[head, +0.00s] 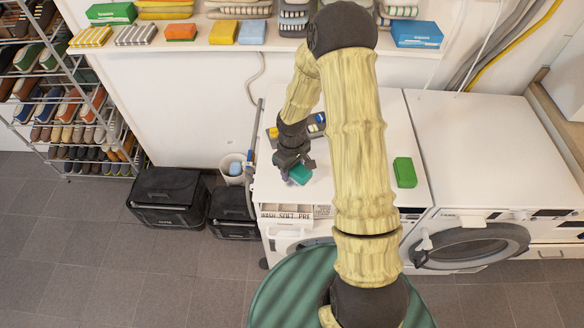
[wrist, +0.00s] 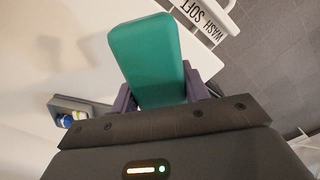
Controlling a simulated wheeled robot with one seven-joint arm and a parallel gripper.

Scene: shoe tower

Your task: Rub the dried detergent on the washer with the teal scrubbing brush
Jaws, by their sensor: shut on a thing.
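My gripper (head: 290,164) is shut on the teal scrubbing brush (head: 299,174), low over the front left of the left washer's white top (head: 268,188). The brush also shows in the wrist view (wrist: 146,55), between the purple-grey fingers of my gripper (wrist: 160,94). Its underside is hidden, and I cannot tell whether it touches the washer. In front of the brush is an open drawer (head: 286,211) marked "WASH SOFT PRE", also seen in part in the wrist view (wrist: 203,17). I cannot make out any dried detergent in either view.
A green block (head: 404,172) lies on the washer top, right of my arm. A grey tray (wrist: 82,103) with a small blue-and-white item sits behind the brush. A second white machine (head: 480,140) stands at the right. Black bins (head: 167,196) and a shoe rack are at the left.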

